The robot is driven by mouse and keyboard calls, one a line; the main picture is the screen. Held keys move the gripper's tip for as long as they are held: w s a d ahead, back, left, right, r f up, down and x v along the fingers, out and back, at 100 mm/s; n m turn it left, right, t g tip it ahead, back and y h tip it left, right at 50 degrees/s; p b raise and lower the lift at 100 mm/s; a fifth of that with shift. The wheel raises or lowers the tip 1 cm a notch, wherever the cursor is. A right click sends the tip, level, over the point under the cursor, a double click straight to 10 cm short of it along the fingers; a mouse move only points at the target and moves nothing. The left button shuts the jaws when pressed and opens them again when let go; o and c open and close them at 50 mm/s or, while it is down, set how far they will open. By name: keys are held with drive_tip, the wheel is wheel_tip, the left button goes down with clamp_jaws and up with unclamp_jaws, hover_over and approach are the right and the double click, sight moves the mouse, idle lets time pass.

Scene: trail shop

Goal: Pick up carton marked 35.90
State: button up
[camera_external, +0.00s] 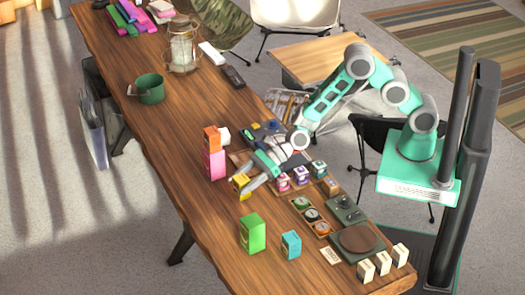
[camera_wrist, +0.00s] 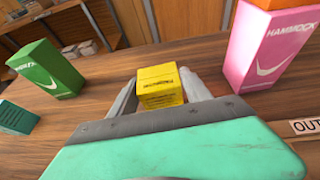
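A small yellow carton (camera_wrist: 161,88) stands between the two fingers of my gripper (camera_wrist: 160,95) in the wrist view. The fingers lie along both its sides and look closed on it. Its lower part is hidden behind my gripper. In the external view the yellow carton (camera_external: 240,184) is at my gripper (camera_external: 246,183), over the middle of the wooden table (camera_external: 190,140). I cannot tell whether it touches the tabletop. Small print shows near its top edge, but I cannot read it, and no 35.90 marking is legible on any carton.
A pink carton (camera_external: 214,163) with an orange box (camera_external: 212,138) on top stands behind. A green carton (camera_external: 252,234) and a teal carton (camera_external: 291,244) stand nearer. Several small boxes (camera_external: 300,175) sit close to my arm. The table's left middle is clear.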

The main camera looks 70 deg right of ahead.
drive_tip(key=c, duration=1.2)
drive_tip(key=shift+o, duration=0.2)
drive_tip(key=shift+r, duration=0.1)
